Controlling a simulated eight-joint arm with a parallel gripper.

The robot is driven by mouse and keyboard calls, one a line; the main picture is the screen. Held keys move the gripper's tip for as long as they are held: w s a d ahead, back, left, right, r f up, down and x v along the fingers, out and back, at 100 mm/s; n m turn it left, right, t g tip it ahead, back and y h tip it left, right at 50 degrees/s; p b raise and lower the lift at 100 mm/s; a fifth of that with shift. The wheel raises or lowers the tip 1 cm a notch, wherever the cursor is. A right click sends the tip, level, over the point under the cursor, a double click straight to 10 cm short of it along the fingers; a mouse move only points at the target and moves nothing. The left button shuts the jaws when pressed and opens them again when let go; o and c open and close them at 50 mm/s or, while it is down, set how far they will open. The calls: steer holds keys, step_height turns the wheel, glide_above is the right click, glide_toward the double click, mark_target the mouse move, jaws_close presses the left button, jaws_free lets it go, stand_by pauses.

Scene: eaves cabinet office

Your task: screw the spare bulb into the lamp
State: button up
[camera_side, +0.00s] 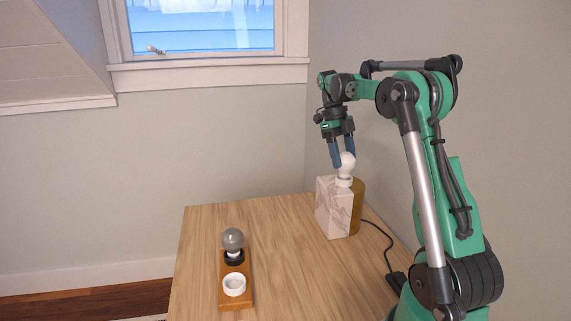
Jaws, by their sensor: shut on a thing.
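The lamp (333,212) has a pale marble-look block with a brass-coloured part (357,205) beside it. It stands toward the back right of the wooden table. A white bulb (347,161) sits upright at the top of the lamp, over a small white collar. My gripper (343,160) points down from above with its blue fingers shut on the white bulb. I cannot tell how deep the bulb sits in the collar. A grey bulb (232,239) stands in a black socket of a wooden holder (237,300) at the front left.
The holder also has an empty-looking white ring socket (234,285). A black cord (381,232) runs from the lamp to a dark block (396,281) near my arm. The table (285,265) is clear between holder and lamp. Walls stand behind and to the right.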

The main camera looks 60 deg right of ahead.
steer(key=m+y, duration=0.1)
steer(key=m, duration=0.3)
steer(key=shift+s+d+m+t, duration=0.1)
steer(key=shift+d+m+t, duration=0.05)
steer(key=shift+m+t, duration=0.25)
steer(key=o, duration=1)
